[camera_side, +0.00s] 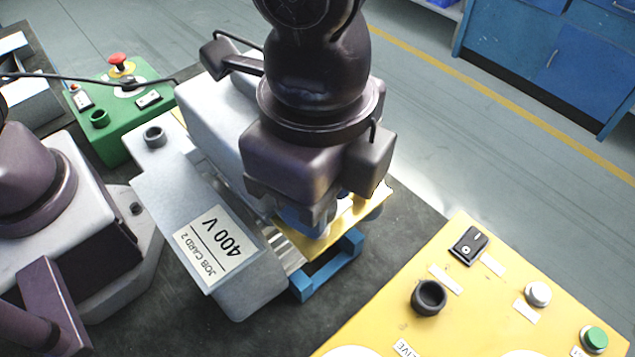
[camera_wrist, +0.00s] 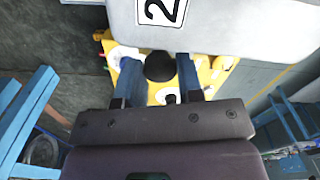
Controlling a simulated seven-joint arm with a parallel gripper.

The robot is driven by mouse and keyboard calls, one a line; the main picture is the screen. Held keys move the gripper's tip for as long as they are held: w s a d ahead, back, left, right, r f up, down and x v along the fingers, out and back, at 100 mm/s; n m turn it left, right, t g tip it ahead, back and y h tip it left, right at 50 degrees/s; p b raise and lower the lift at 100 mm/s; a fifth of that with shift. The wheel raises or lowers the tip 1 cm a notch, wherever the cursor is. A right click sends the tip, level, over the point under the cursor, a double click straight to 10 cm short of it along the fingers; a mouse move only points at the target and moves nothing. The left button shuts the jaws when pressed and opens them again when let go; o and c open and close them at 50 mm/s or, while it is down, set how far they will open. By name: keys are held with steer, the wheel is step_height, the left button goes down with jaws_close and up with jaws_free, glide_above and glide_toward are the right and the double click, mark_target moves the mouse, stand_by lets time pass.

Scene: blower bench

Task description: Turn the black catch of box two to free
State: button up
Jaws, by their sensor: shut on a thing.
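Box two is the pale grey housing with a "2" label (camera_wrist: 205,25) at the top of the wrist view. A pale grey housing (camera_side: 210,115) shows behind my arm in the side view. The black catch (camera_wrist: 159,66) is a rounded dark knob between the two blue fingers of my gripper (camera_wrist: 159,78). My gripper is shut on it. In the side view my gripper (camera_side: 308,220) points down over a yellow plate (camera_side: 345,222), and its body hides the catch there. I cannot tell which way the catch is turned.
A yellow panel (camera_side: 480,320) with switch and buttons is at right. A green box with a red button (camera_side: 118,60) is back left.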

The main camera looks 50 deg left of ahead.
steer(key=shift+r, duration=0.1)
stand_by(0.3)
steer(key=o, duration=0.6)
steer(key=shift+o, duration=0.2)
step_height(320, 180, up, 13)
stand_by(0.4)
